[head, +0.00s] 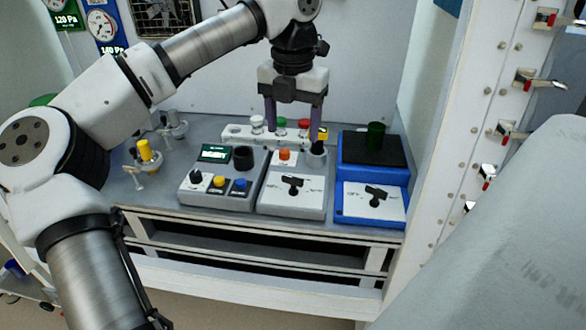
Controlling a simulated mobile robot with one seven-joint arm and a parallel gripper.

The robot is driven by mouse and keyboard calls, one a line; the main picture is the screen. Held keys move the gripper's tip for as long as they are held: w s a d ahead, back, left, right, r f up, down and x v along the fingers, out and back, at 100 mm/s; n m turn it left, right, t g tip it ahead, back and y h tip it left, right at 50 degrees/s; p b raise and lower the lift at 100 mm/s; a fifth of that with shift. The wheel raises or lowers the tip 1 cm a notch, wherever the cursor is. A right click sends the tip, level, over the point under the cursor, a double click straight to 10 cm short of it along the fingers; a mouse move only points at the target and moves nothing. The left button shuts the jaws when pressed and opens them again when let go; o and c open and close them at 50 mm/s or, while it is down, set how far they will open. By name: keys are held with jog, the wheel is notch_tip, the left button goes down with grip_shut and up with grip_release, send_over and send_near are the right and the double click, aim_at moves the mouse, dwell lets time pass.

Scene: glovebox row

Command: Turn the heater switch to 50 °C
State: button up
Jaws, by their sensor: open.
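The blue unit (347,209) at the right of the bench has a black flat top plate and looks like the heater. Its black rotary switch (376,197) sits on a sloped white front panel, with scale marks too small to read. A similar black switch (293,187) sits on the grey unit (292,211) left of it. My gripper (293,122) points down with its fingers apart and nothing visible between them. It hangs behind and above the grey unit, to the left of the blue unit and apart from its switch.
A grey control box (216,191) with knobs and buttons is at left. Behind is a white rack (236,132) with coloured caps. Yellow-topped valve (146,152) stands far left. A white frame post (446,150) bounds the right.

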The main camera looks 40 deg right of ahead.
aim_at(293, 177)
notch_tip(293, 177, down, 12)
jog(key=shift+r+p, duration=0.2)
jog(key=shift+p, duration=0.65)
jog(key=shift+c, duration=0.3)
jog(key=c, duration=0.9)
